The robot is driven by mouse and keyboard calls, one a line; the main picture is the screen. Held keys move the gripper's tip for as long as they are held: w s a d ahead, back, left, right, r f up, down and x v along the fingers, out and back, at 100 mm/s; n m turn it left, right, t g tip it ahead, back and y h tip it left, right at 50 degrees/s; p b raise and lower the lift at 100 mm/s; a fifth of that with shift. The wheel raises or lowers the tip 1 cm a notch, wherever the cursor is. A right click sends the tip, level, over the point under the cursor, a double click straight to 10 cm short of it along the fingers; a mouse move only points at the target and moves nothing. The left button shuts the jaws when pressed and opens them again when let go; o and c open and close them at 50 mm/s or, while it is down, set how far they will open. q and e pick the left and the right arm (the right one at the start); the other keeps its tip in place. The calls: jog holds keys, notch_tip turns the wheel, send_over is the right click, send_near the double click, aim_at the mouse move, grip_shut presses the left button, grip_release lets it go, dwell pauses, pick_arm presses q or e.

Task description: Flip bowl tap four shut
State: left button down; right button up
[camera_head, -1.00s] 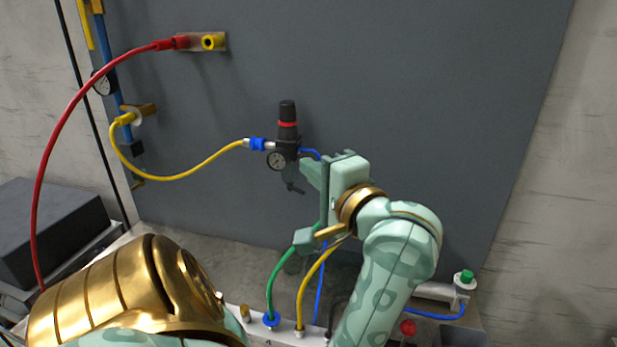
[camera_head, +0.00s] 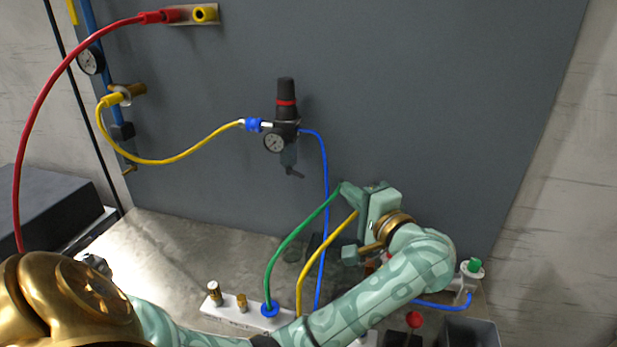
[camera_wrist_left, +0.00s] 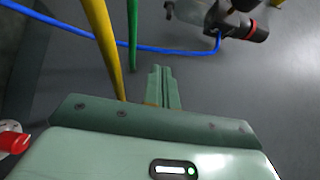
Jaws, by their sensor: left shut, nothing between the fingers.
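A black filter regulator (camera_head: 286,115) with a red ring and a round gauge hangs on the grey board. Its grey-green bowl (camera_head: 289,154) is below, with a small dark tap (camera_head: 295,173) at the bottom, its lever slanting down to the right. The wrist view shows the regulator (camera_wrist_left: 237,22) lying sideways at the top, with the tap (camera_wrist_left: 168,9) at the left end of the bowl. My left gripper (camera_head: 346,190) is shut and empty, below and right of the tap, apart from it. Its fingers (camera_wrist_left: 163,80) show closed together in the wrist view. My right gripper is out of view.
Green (camera_head: 293,237), yellow (camera_head: 325,258) and blue (camera_head: 325,200) hoses rise close to my left gripper. A white manifold (camera_head: 238,318) stands on the bench. A green-capped fitting (camera_head: 474,267) and a red knob (camera_head: 414,320) are at right.

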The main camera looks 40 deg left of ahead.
aim_at(295, 173)
pick_arm(q)
jog(key=shift+a, duration=0.1)
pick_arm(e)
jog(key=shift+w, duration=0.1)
pick_arm(q)
jog(key=x, duration=0.9)
jog(key=shift+p, duration=0.3)
jog(key=s, duration=0.1)
jog(key=s+p, duration=0.1)
jog(key=s, duration=0.1)
jog(key=shift+s+a+f+p, duration=0.1)
jog(key=shift+s+a+p, duration=0.2)
jog(key=shift+s, duration=0.1)
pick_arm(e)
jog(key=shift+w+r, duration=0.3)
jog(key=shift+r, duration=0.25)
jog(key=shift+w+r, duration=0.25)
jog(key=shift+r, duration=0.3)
